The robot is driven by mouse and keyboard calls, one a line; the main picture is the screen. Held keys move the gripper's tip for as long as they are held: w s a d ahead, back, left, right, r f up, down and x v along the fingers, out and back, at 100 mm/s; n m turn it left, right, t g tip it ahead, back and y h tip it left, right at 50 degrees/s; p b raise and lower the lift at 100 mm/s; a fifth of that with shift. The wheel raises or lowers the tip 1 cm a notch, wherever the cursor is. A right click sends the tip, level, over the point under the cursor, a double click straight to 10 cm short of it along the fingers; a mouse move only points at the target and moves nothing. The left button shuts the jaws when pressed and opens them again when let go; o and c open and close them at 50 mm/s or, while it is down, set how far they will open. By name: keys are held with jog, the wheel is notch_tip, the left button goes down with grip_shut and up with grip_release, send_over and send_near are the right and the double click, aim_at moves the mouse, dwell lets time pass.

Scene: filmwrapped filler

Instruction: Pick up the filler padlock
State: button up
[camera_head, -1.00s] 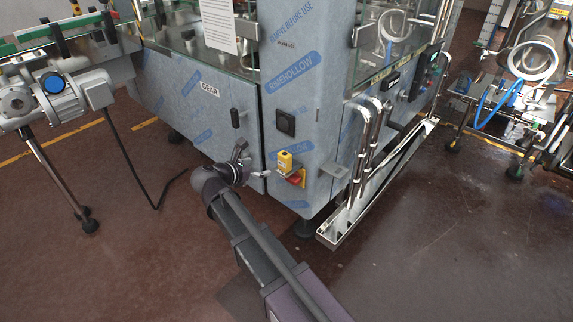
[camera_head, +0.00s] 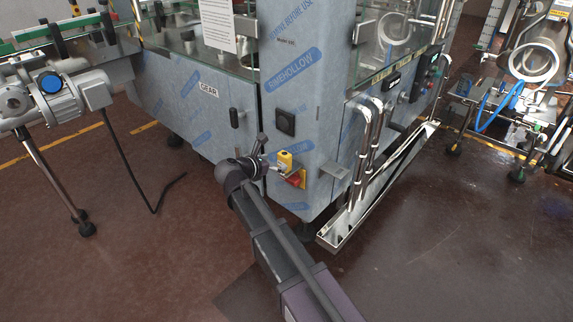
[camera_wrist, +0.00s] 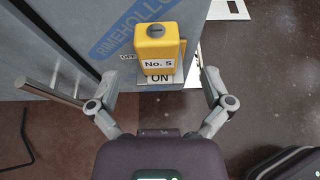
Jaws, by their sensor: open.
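The filler padlock (camera_wrist: 159,48) is a yellow block with a "No. 5" label, seen large in the wrist view at the cabinet's corner, above a plate reading "ON". In the head view the yellow padlock (camera_head: 285,161) sits just above a red switch handle (camera_head: 296,179) on the filler cabinet. My gripper (camera_wrist: 152,88) is open, with its two fingers apart to the left and right of the padlock's lower end. Nothing is between the fingertips that I can see held. In the head view my gripper (camera_head: 268,157) is close to the padlock's left side; its fingertips are partly unclear there.
The film-wrapped filler cabinet (camera_head: 207,112) stands in front of my arm. A metal bar handle (camera_wrist: 48,92) juts out left of the gripper. Bent steel pipes (camera_head: 366,140) and a steel tray (camera_head: 345,228) stand to the right. The brown floor is open at front.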

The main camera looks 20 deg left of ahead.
aim_at(282, 161)
jog(key=b+x, duration=0.2)
jog(key=x, duration=0.2)
jog(key=shift+w+f, duration=0.1)
jog(key=shift+f, duration=0.15)
jog(key=shift+w+d+f, duration=0.1)
jog(key=shift+w+d, duration=0.05)
jog(key=shift+w, duration=0.3)
jog(key=c, duration=1.3)
